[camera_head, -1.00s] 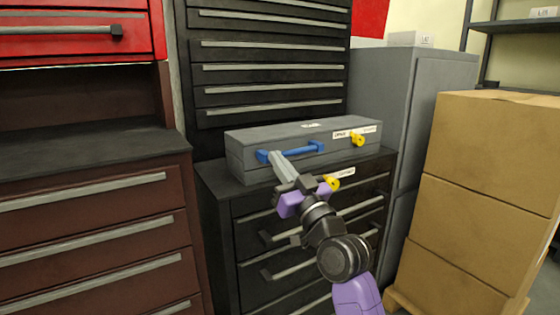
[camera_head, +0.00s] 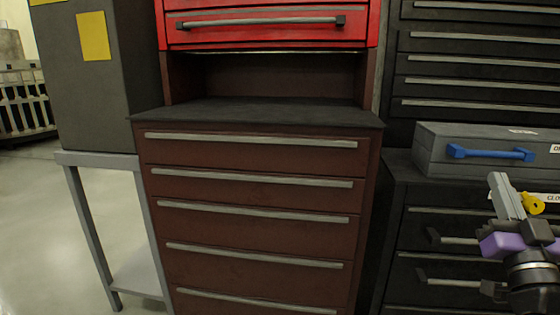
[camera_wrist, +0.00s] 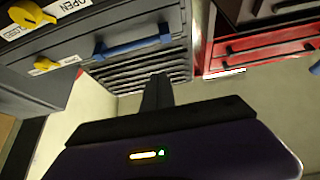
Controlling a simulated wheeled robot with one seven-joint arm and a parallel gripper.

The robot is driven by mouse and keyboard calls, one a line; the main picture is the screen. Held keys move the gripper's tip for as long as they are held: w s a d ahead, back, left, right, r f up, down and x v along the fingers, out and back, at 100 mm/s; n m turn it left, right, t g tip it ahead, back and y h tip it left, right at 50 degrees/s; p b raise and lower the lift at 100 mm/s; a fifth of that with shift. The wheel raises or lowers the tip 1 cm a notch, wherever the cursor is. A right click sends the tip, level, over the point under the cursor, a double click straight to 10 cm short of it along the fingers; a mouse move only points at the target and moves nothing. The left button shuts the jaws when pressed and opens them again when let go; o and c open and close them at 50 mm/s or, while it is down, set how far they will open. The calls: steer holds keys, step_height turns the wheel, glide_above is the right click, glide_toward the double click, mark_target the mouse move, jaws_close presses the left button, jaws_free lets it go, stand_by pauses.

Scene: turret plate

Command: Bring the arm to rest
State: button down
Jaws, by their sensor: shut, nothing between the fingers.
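My gripper (camera_head: 497,178) is at the right edge in the head view, in front of the black drawer cabinet and the grey case. Its fingers are together with nothing between them. In the wrist view the closed fingers (camera_wrist: 157,90) point away from the camera, clear of any surface. The purple wrist part of my arm shows behind the fingers, and the rest of the arm is cut off by the frame.
The grey case (camera_head: 440,165) with a blue handle (camera_head: 490,153) sits on the black cabinet (camera_head: 393,230). A yellow knob (camera_head: 533,204) is beside my gripper. A brown drawer cabinet (camera_head: 255,170) fills the middle. Open floor (camera_head: 40,230) lies at the left.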

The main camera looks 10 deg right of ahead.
steer(key=s+a+f+g+y, duration=0.1)
steer(key=s+a+f, duration=0.65)
steer(key=f, duration=0.25)
steer(key=s+a+f+g+y, duration=0.1)
steer(key=s+a+f+g, duration=0.1)
steer(key=s+a+f, duration=0.6)
steer(key=s+a+f+n+g+y, duration=0.2)
steer(key=s+a+f+y, duration=0.3)
steer(key=s, duration=0.6)
steer(key=s+a+f+n+g+y, duration=0.1)
steer(key=s+a+f+n+g, duration=0.15)
steer(key=s+f, duration=0.7)
step_height(320, 180, up, 36)
steer(key=s+a+p, duration=0.1)
steer(key=p, duration=3.4)
steer(key=shift+s+r, duration=0.2)
steer(key=shift+s, duration=0.1)
steer(key=shift+a, duration=0.1)
